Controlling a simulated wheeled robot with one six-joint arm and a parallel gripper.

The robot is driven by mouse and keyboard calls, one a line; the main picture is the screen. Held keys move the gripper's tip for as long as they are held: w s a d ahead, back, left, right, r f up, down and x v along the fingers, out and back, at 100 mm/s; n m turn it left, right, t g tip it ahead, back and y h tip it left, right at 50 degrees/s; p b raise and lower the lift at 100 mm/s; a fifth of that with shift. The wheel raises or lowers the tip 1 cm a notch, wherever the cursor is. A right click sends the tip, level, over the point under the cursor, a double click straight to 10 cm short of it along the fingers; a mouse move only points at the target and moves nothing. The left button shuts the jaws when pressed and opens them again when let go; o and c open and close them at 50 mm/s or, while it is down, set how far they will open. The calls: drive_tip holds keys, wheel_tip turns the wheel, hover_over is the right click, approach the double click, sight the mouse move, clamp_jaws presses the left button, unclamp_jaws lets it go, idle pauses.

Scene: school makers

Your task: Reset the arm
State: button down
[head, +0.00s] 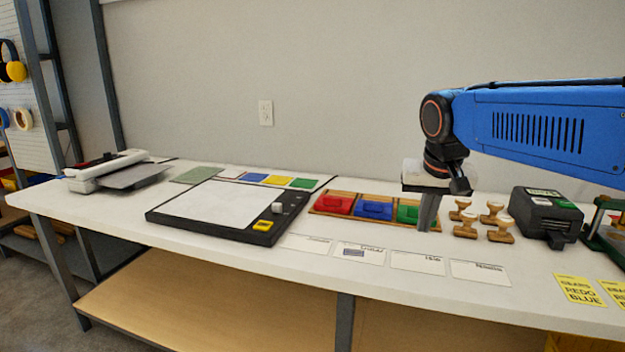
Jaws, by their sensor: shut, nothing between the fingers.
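My blue arm reaches in from the right edge in the head view. My gripper (428,212) hangs downward above the white workbench (300,262), in front of the right end of a wooden tray. Its fingers are together with nothing between them. The fingers hide part of the green block (408,211) in that tray. Whether the fingertips touch the tray or bench cannot be told.
The wooden tray also holds red (333,204) and blue (373,208) blocks. Several wooden stamps (465,229) stand close right of my gripper, then a black label printer (546,214). A black-framed board (210,206) lies left. White cards (417,262) line the front.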

drive_tip(key=s+d+f+n, duration=0.1)
drive_tip(key=s+d+f, duration=0.1)
drive_tip(key=s+f, duration=0.6)
drive_tip(key=s+d+f+n, duration=0.1)
drive_tip(key=s+d+f, duration=0.1)
drive_tip(key=s+f, duration=0.6)
drive_tip(key=s, duration=0.6)
drive_tip(key=shift+d+f+t+y, duration=0.2)
drive_tip(key=shift+d+t+y, duration=0.1)
drive_tip(key=shift+d+t, duration=0.1)
